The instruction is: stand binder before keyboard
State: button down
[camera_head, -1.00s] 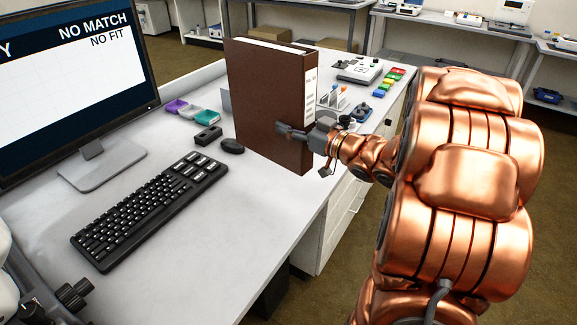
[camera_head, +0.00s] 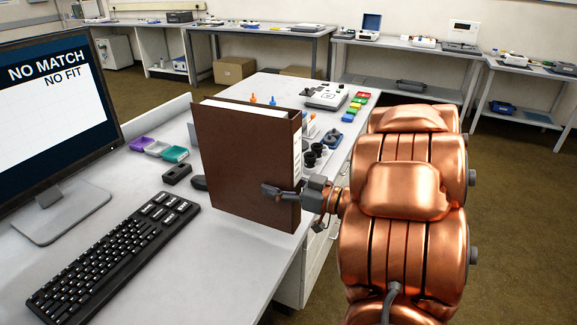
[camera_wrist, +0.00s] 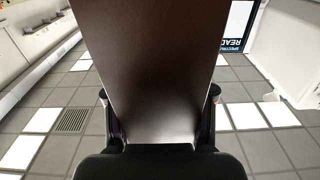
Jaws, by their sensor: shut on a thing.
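The brown binder (camera_head: 245,165) is upright over the white desk, its pale pages showing at the top and a white spine label at its right edge. My gripper (camera_head: 283,190) is shut on its right edge, low down. I cannot tell whether its lower edge touches the desk. In the wrist view the binder (camera_wrist: 155,60) fills the middle between my two fingers. The black keyboard (camera_head: 115,255) lies on the desk to the left of the binder and nearer, with clear desk between them.
A monitor (camera_head: 55,125) stands at the left. A black mouse (camera_head: 198,183), partly hidden by the binder, and a small black block (camera_head: 177,173) are close to its left. Coloured trays (camera_head: 160,149) lie behind. The desk right of the keyboard is clear.

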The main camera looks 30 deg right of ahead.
jog(key=shift+w+d, duration=0.45)
jog(key=w+d+f+p, duration=0.1)
jog(key=w+d+f, duration=0.3)
jog(key=w+d, duration=0.4)
jog(key=shift+w+d+f+p, duration=0.3)
jog(key=shift+d+f+p, duration=0.05)
jog(key=shift+d, duration=0.2)
jog(key=shift+c, duration=0.8)
grip_release()
jog(key=v, duration=1.2)
jog(key=shift+b, duration=0.45)
jog(key=shift+f, duration=0.1)
